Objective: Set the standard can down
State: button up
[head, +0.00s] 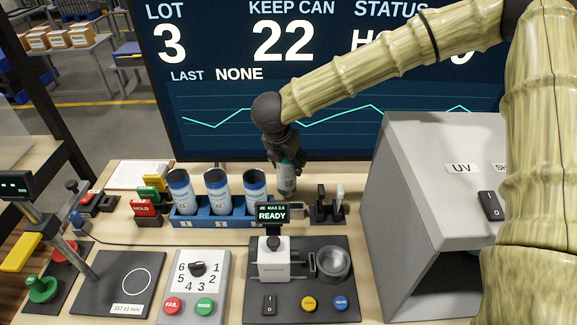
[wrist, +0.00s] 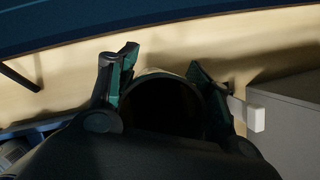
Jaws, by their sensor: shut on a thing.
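My gripper (head: 285,163) is shut on a can (head: 286,183), the standard can by the task's name, and holds it upright behind the right end of the blue rack. In the wrist view, my gripper's two fingers (wrist: 163,72) stand on either side of the can's dark round top (wrist: 165,98).
The blue rack (head: 204,220) holds three blue-and-white cans in numbered places. A dark holder with small upright tools (head: 327,211) stands just right of the can. A measuring device (head: 273,262) is in front. A large grey UV box (head: 420,150) is at right, the screen (head: 220,120) behind.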

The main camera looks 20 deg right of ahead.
jog(key=shift+f, duration=1.2)
jog(key=shift+f, duration=0.2)
jog(key=o, duration=0.7)
jog(key=shift+r, duration=0.1)
jog(key=shift+r, duration=0.1)
